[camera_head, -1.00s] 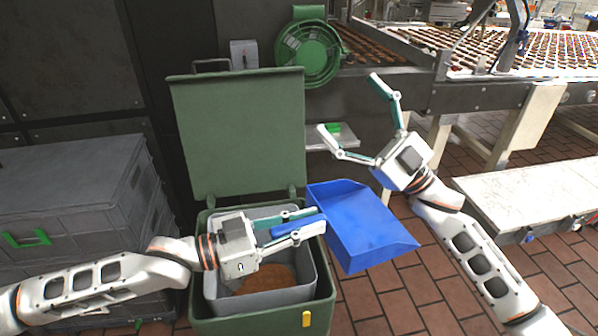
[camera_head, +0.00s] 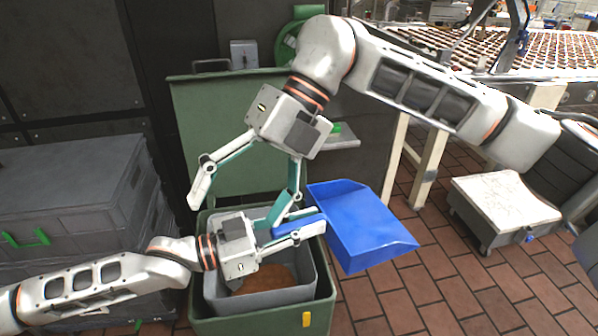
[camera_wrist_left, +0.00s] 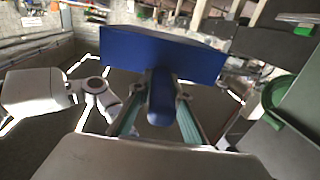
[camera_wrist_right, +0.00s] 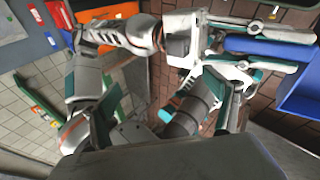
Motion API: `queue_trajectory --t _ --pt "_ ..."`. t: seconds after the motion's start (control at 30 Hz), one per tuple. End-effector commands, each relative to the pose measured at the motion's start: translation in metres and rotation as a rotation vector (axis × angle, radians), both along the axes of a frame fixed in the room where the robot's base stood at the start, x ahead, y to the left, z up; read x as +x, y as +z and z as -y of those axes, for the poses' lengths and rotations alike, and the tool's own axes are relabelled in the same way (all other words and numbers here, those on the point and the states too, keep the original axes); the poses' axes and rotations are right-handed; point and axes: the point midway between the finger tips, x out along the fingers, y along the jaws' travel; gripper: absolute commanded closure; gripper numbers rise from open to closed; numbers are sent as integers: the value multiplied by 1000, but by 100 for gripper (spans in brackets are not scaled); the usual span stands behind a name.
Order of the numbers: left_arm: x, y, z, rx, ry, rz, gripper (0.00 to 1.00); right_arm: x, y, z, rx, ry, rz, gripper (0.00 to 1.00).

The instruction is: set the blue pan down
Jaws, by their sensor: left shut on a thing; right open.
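The blue pan (camera_head: 362,228) is a scoop with a short handle, held out to the right of an open green bin (camera_head: 320,310). My left gripper (camera_head: 306,227) is shut on its handle, with the pan in the air beside the bin. The pan's blue wall also fills the upper middle of the left wrist view (camera_wrist_left: 160,55) and shows at the right edge of the right wrist view (camera_wrist_right: 302,90). My right gripper (camera_head: 237,207) is open, its fingers spread down over the bin. One of its fingers overlaps the left gripper in the head view; I cannot tell if they touch.
A grey tub (camera_head: 313,268) with brown powder (camera_head: 262,279) sits in the bin. The bin's green lid (camera_head: 195,125) stands open behind. Grey crates (camera_head: 75,200) stand at the left. A white low platform (camera_head: 505,205) is at the right. Brick floor (camera_head: 450,285) lies open below the pan.

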Motion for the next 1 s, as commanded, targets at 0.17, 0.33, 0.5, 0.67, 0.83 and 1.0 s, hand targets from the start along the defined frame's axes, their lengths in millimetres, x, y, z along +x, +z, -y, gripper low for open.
queue_trajectory --t 0.17,0.33,0.5,0.67,0.83,1.0 --pt "0 1 0 -1 0 0 100 32 -7 34 -279 -33 215 12" --pt "0 1 0 -1 0 0 100 58 1 62 -460 -90 353 12" --pt "0 1 0 -1 0 0 100 71 6 77 -541 -126 412 12" --pt "0 1 0 -1 0 0 100 73 -3 79 -554 -132 420 12" --pt "0 0 0 -1 0 0 100 72 -30 79 -551 -129 418 12" --pt "0 1 0 -1 0 0 100 72 -60 78 -550 -129 417 12"
